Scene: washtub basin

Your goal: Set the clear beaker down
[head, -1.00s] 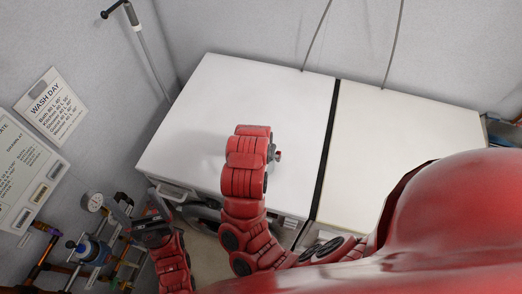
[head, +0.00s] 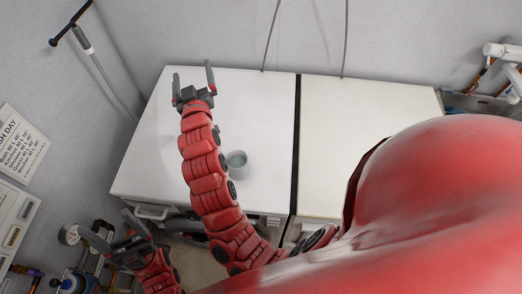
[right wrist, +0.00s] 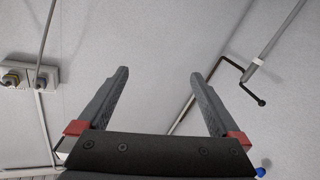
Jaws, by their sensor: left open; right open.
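The clear beaker (head: 237,165) stands upright on the left white worktop (head: 262,125) in the head view, beside my right forearm, which may cover its left edge. My right gripper (head: 192,70) is open and empty, beyond the beaker near the worktop's back edge. In the right wrist view my right gripper (right wrist: 160,73) also shows its fingers apart, with only wall between them. The beaker does not show in that view. My left gripper (head: 102,220) is open and empty at the lower left, off the worktop's front left corner.
A dark gap splits the left worktop from the right white worktop (head: 360,135), which is bare. Pipes with a gauge (head: 70,234) are near my left gripper. A black-handled rod (head: 85,45) leans at the back left wall. A wash day sign (head: 20,142) hangs left.

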